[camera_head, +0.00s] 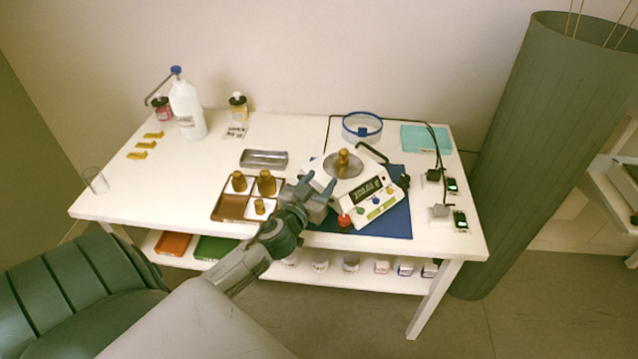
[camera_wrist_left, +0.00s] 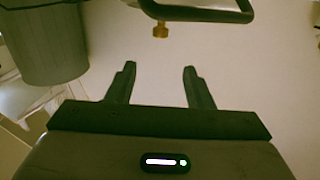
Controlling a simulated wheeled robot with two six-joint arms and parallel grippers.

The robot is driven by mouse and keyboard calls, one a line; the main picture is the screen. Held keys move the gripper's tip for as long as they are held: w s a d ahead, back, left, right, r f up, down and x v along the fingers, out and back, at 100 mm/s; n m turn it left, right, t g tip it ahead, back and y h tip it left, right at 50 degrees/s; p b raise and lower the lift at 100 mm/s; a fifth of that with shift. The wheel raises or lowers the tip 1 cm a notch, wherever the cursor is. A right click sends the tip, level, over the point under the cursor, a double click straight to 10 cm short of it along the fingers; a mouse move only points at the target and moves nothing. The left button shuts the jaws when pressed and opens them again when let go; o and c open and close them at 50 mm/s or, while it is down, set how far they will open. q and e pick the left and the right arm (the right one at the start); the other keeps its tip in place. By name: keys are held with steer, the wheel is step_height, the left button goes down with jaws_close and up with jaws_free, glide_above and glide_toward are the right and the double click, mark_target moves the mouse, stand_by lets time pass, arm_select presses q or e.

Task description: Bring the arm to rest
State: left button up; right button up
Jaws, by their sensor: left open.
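My left gripper (camera_head: 320,191) is over the table by the left side of the white scale-like device (camera_head: 372,203), its fingers apart. In the left wrist view my left gripper (camera_wrist_left: 160,75) is open, with nothing between its fingers. My right gripper is not in view.
A metal tray (camera_head: 263,159) lies behind the brown tray. A white jug (camera_head: 187,110) stands at the back left, a clear blue-rimmed bowl (camera_head: 362,127) at the back. Black cables and small devices line the right side. A tall green bin (camera_head: 535,150) stands beyond the table.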

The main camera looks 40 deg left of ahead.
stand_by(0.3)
arm_select(q)
steer(key=s+f+g, duration=0.1)
steer(key=s+f+n+g+y, duration=0.1)
steer(key=s, duration=0.1)
steer(key=s+f+g, duration=0.1)
steer(key=s, duration=0.1)
steer(key=shift+d+f+y, duration=0.35)
steer(key=shift+d+y, duration=0.05)
steer(key=s+d+f+m+g+h, duration=0.15)
steer(key=s+d+g, duration=0.25)
steer(key=s, duration=0.4)
steer(key=s+d+f+m+g+h, duration=0.1)
steer(key=s+d+f+g, duration=0.25)
steer(key=s, duration=0.35)
steer(key=s+d+f+m+g+h, duration=0.15)
steer(key=s+d+g, duration=0.25)
steer(key=s, duration=0.4)
step_height(320, 180, down, 29)
steer(key=a, duration=0.2)
steer(key=s+a+f+g, duration=0.1)
steer(key=s+f+g, duration=0.1)
steer(key=s+f, duration=1.5)
step_height(320, 180, down, 4)
steer(key=shift+s+a+r+n, duration=0.1)
steer(key=shift+s+a+n, duration=0.05)
steer(key=shift+a+n, duration=0.15)
